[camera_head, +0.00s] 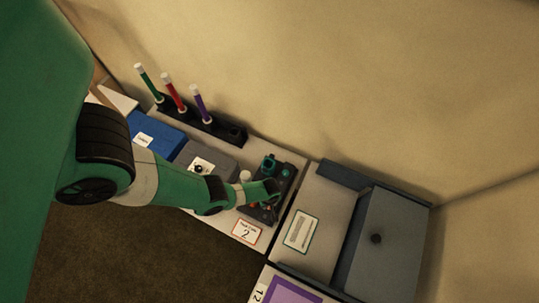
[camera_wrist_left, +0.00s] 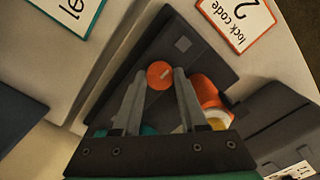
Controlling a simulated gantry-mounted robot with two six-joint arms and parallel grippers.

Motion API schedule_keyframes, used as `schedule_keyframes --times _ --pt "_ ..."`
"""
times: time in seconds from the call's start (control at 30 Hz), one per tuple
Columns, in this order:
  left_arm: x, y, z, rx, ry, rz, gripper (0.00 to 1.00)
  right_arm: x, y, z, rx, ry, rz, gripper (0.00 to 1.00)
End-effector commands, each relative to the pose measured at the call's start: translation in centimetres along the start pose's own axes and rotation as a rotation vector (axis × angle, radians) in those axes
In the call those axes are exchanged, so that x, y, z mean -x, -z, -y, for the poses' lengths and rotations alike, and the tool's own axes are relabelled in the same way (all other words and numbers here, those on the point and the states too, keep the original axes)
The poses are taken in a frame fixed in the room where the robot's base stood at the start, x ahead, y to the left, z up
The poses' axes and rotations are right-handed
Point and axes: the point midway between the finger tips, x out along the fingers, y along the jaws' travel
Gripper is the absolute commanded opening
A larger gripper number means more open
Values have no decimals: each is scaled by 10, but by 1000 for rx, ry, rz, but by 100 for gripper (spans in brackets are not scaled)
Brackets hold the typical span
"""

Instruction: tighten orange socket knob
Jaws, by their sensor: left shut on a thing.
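A dark socket board (camera_head: 285,172) lies on the light bench in the head view. The board (camera_wrist_left: 187,44) fills the middle of the left wrist view. A round orange knob (camera_wrist_left: 159,74) with a pale mark sits on it. My left gripper (camera_wrist_left: 161,84) is shut on this knob, with one grey finger on each side. In the head view my left gripper (camera_head: 270,192) is over the board and hides much of it. A larger orange and white part (camera_wrist_left: 212,98) is beside the right finger. A teal part (camera_wrist_left: 148,130) is partly hidden behind the fingers. My right gripper is not shown.
A "lock code 2" card (camera_head: 246,232) and a teal-framed card (camera_head: 300,232) lie near the board. A dark rack (camera_head: 205,122) holds green, red and purple sticks. A grey box (camera_head: 388,237) stands right; grey and blue boxes (camera_head: 155,134) are left.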

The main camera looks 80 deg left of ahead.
Motion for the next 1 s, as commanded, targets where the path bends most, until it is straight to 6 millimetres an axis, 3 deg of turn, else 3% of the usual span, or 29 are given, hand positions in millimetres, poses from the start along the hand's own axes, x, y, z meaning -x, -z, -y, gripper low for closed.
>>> schedule_keyframes --times 0.37,1.0 --pt "0 0 0 -110 0 0 0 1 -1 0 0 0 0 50" --pt "0 0 0 -675 0 0 0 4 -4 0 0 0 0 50"
